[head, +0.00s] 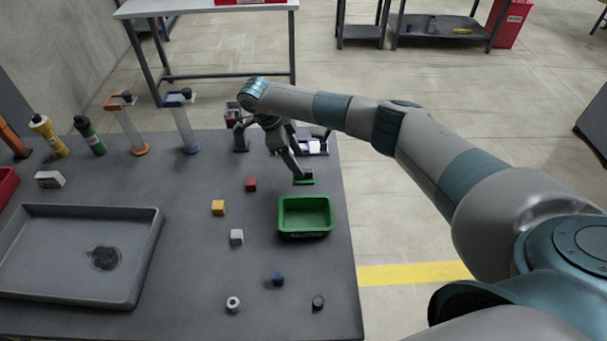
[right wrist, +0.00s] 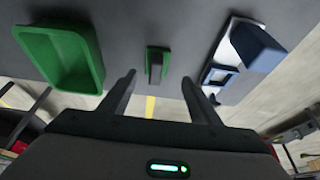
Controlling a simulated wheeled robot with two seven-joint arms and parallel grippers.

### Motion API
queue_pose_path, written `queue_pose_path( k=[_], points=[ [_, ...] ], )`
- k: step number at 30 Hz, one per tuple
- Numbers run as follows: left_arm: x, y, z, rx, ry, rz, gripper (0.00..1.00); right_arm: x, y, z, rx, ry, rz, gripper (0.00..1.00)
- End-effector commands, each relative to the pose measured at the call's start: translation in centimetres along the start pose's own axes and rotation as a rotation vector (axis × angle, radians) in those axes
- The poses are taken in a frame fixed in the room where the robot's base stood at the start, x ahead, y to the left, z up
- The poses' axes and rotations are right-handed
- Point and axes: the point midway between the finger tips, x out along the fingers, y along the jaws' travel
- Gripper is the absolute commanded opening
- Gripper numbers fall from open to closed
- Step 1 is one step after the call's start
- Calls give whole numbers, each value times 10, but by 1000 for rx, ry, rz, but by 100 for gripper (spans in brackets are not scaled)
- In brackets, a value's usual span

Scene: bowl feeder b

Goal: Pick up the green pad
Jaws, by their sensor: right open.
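The green pad (right wrist: 151,50) is a small green piece with a dark grey raised block on it, lying on the dark table. In the head view the green pad (head: 309,182) shows as a small green edge just behind the green bin, partly hidden by my right gripper (head: 297,174). In the right wrist view my right gripper (right wrist: 158,82) is open and empty, its two fingers pointing toward the pad, which lies between their lines and beyond the tips. I see no contact. My left gripper is not in view.
A green bin (head: 305,230) stands close to the pad. A white and blue fixture (right wrist: 255,48) is on its other side. Small red (head: 251,184), yellow (head: 218,208) and white (head: 237,237) blocks lie left. A large grey tray (head: 150,240) fills the left side.

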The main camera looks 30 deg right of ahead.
Motion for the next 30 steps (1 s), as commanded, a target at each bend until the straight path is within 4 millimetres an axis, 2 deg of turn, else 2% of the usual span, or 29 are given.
queue_pose_path(
  k=[8, 16, 21, 30],
  points=[
    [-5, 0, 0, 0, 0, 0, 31, 3, 2, 0, -1, 1, 2, 57],
    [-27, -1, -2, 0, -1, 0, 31, 27, 9, -1, -2, 2, 4, 57],
    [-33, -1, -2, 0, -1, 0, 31, 46, 8, 0, 0, 0, 2, 57],
    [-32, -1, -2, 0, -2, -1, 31, 52, 8, 0, -1, 0, 0, 57]
  ],
)
